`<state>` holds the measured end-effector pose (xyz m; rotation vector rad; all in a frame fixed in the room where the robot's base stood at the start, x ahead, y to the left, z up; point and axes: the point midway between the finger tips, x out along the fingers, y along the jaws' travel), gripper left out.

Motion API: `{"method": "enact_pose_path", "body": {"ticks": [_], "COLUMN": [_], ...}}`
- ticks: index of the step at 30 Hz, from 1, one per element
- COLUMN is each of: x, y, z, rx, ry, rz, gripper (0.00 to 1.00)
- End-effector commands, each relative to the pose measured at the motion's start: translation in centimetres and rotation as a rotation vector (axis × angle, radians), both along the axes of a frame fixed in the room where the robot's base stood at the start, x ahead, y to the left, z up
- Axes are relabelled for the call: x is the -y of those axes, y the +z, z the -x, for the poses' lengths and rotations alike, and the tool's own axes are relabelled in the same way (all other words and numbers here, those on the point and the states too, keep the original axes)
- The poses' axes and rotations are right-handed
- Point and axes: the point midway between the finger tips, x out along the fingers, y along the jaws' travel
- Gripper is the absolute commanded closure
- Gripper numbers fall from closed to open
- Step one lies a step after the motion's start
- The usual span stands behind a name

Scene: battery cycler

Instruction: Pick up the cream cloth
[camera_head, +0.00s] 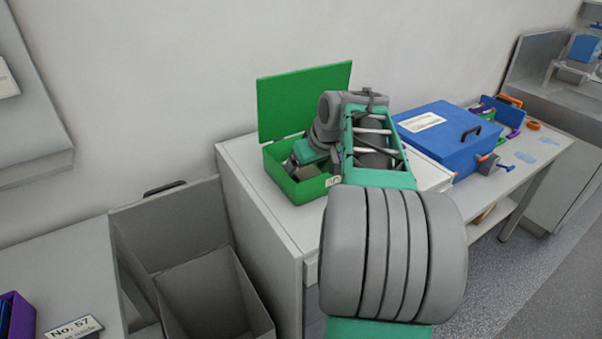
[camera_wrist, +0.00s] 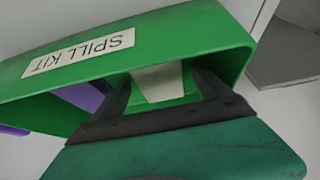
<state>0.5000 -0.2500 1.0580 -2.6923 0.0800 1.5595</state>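The cream cloth (camera_wrist: 158,83) lies inside the open green spill kit box (camera_wrist: 185,38), seen in the wrist view. My gripper (camera_wrist: 163,88) reaches down into the box. Its two dark fingers are apart, one on each side of the cloth, with green showing between them and it. In the head view, my gripper (camera_head: 294,165) is low inside the green box (camera_head: 286,185), whose lid stands open behind it. My arm covers the right part of the box there, and I cannot clearly make out the cloth.
A purple item (camera_wrist: 82,96) is beside the left finger. A blue box (camera_head: 450,137) with a black handle stands to the right on the white bench (camera_head: 240,165). A grey open bin (camera_head: 205,290) is at the lower left. The box walls are close around my gripper.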

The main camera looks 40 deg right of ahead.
Motion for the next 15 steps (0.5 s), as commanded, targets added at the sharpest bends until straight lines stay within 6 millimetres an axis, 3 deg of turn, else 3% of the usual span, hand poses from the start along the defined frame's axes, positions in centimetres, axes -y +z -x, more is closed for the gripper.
{"method": "enact_pose_path", "body": {"ticks": [15], "x": [-0.10], "y": [0.02], "z": [-0.03], "rx": [0.000], "ry": [0.002], "rz": [0.000], "gripper": [0.56]}}
